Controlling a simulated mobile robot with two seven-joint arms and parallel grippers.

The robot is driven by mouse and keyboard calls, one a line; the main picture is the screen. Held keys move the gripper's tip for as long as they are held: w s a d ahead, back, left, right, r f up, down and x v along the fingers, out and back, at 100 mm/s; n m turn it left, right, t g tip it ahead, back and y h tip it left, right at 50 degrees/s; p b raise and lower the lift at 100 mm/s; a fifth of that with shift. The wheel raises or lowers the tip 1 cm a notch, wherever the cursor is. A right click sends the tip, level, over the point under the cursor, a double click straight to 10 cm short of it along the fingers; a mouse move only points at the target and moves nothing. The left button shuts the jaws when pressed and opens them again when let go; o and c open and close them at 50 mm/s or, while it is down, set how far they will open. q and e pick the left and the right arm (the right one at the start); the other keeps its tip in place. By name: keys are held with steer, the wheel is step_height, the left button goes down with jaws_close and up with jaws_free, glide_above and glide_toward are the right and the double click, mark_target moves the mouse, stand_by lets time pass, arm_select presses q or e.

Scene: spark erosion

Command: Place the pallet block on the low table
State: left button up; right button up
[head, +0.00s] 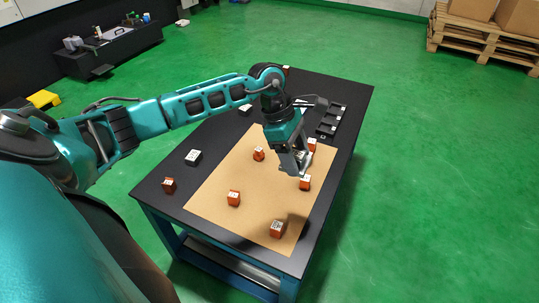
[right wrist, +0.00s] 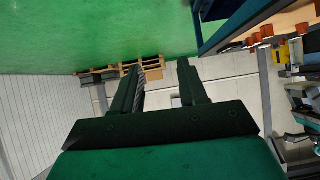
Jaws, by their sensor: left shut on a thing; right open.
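Several orange blocks with pale tops stand on a dark table with blue legs (head: 352,100), some on its tan mat (head: 225,178). My left gripper (head: 299,172) is low over the mat's right part. It is shut on a small block, mostly hidden by the fingers. An orange block (head: 304,184) shows right at the fingertips; I cannot tell if it is the held one. Another block (head: 312,145) is just behind the gripper. My right gripper (right wrist: 160,82) is open and empty in the right wrist view, away from the table.
Other blocks stand at the mat's near end (head: 277,229) and left (head: 234,198). A black tray with compartments (head: 330,120) lies at the table's far right. A dark bench (head: 108,50) stands at the back left. Wooden pallets (head: 480,40) with boxes stand back right. Green floor between is clear.

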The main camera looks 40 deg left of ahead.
mark_target(293, 149)
arm_select(q)
steer(key=shift+w+a+f+n+t+b, duration=0.35)
steer(key=shift+w+a+n+t, duration=0.15)
steer(key=shift+n, duration=0.4)
steer(key=shift+w+a+r+n+y+b, duration=0.1)
steer(key=shift+w+a+n+y+b, duration=0.35)
steer(key=shift+n, duration=0.45)
steer(key=shift+a+t, duration=0.2)
steer(key=shift+t, duration=0.1)
steer(key=shift+n, duration=0.3)
step_height(293, 149, down, 15)
steer(key=b, duration=0.4)
steer(key=shift+r, duration=0.1)
steer(key=shift+f, duration=0.45)
step_height(293, 149, down, 4)
steer(key=shift+f+b, duration=0.1)
steer(key=shift+b, duration=0.75)
arm_select(e)
steer(key=shift+y, duration=0.5)
steer(key=f, duration=0.1)
steer(key=w+a+f, duration=0.1)
steer(key=a+f, duration=0.1)
steer(key=shift+w+a+f, duration=0.15)
steer(key=shift+w+f, duration=0.15)
steer(key=shift+f, duration=0.1)
